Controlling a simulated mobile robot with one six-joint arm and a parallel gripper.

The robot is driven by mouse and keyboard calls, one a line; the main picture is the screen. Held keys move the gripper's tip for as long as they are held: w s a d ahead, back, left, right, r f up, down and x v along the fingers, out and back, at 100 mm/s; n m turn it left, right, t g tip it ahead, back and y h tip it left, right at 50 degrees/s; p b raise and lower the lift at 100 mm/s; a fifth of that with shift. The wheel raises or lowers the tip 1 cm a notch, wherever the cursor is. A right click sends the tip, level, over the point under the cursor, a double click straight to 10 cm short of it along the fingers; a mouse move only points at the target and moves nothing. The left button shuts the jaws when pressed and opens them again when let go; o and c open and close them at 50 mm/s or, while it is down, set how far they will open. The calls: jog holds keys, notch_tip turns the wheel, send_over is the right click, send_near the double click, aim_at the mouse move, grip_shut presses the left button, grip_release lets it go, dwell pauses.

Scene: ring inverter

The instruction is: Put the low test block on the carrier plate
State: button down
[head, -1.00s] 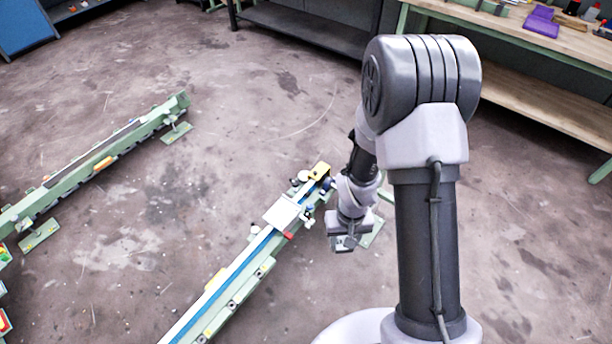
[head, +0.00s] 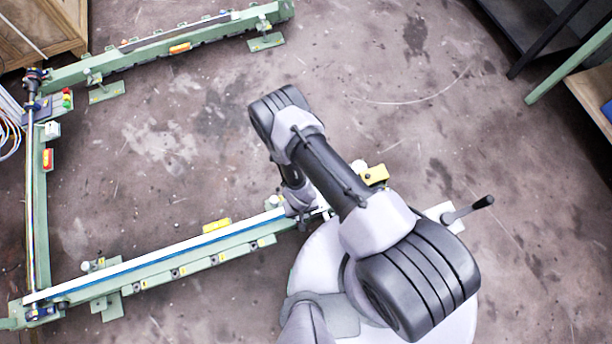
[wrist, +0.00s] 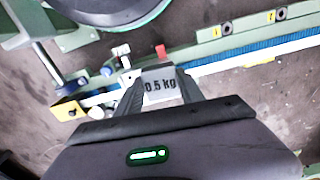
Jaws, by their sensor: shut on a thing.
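The low test block (wrist: 158,82) is a pale grey block marked "0.5 kg". In the wrist view it sits between the two dark fingers of my gripper (wrist: 160,90), which is shut on it. The block is over the line of the conveyor rail, close to a small red part (wrist: 160,50). The carrier plate cannot be made out now; my gripper, the block and my arm cover that stretch of rail. I cannot tell whether the block touches anything below. In the head view my arm hides the fingers and the block.
The green conveyor rail (head: 170,262) with its blue strip runs to the lower left. A second rail (head: 190,38) lies at the top left and a cross rail (head: 38,215) at the left. The floor between them is clear.

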jog(key=s+d+f, duration=0.1)
jog(key=s+f, duration=0.8)
jog(key=shift+n, duration=0.4)
jog(key=w+b, duration=0.2)
jog(key=w, duration=0.2)
jog(key=w+d+f+b, duration=0.1)
jog(key=w+b, duration=0.1)
jog(key=w, duration=0.3)
jog(key=w+d+b, duration=0.1)
jog(key=w+b, duration=0.1)
jog(key=w, duration=0.3)
jog(key=shift+w+f, duration=0.1)
jog(key=shift+f, duration=0.3)
jog(key=shift+w+d+f+b, duration=0.1)
jog(key=shift+w+d+b, duration=0.05)
jog(key=shift+w+b, duration=0.45)
notch_tip(320, 180, down, 4)
jog(key=shift+r+b, duration=0.2)
jog(key=shift+b, duration=1)
jog(key=shift+r, duration=0.2)
jog(key=shift+s+f, duration=0.1)
jog(key=c, duration=0.7)
grip_release()
